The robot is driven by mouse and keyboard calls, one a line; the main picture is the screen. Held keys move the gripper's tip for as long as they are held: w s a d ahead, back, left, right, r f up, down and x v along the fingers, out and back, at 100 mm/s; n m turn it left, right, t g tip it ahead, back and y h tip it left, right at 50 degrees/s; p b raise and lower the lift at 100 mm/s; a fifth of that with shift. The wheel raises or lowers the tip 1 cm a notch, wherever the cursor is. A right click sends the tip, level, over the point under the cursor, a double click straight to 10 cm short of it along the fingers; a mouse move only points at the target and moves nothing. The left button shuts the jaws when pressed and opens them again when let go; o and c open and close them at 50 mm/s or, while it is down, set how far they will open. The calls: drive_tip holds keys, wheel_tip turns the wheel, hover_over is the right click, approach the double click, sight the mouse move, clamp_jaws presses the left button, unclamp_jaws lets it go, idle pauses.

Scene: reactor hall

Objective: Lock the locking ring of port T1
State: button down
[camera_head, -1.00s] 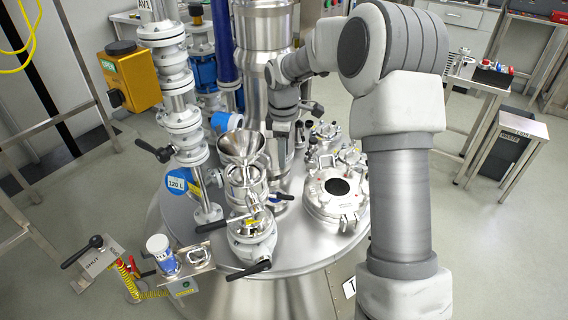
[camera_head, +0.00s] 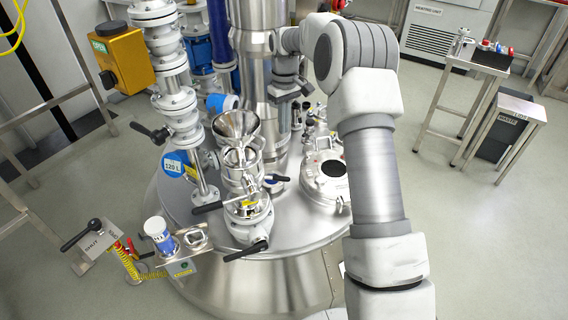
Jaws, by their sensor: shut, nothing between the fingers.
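The steel vessel lid (camera_head: 295,235) carries several small fittings (camera_head: 312,118) behind the round hatch (camera_head: 324,178). I cannot read a T1 label on any of them, and I cannot single out port T1's locking ring. My arm comes up from the lower right, bends over at the top and reaches down behind the lid's middle. My gripper (camera_head: 284,112) is small in the picture, pointing down beside the tall steel column and to the left of the small fittings. It is shut and empty. My arm covers the lid's right part.
A steel funnel (camera_head: 235,124) on a valve stack stands at the lid's front left, with black levers sticking out. A white flanged pipe (camera_head: 178,103) and a yellow box (camera_head: 123,61) are at left.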

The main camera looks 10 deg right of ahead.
wheel_tip(320, 180, down, 2)
drive_tip(key=w+m, duration=0.3)
drive_tip(key=m, duration=0.3)
drive_tip(key=m+g+b, duration=0.1)
drive_tip(key=m+b, duration=0.2)
approach(276, 178)
wheel_tip(276, 178, down, 6)
drive_tip(key=w+d, duration=0.2)
drive_tip(key=d, duration=0.1)
drive_tip(key=shift+s+a+f, duration=0.35)
drive_tip(key=shift+s+f, duration=0.15)
drive_tip(key=shift+s, duration=0.25)
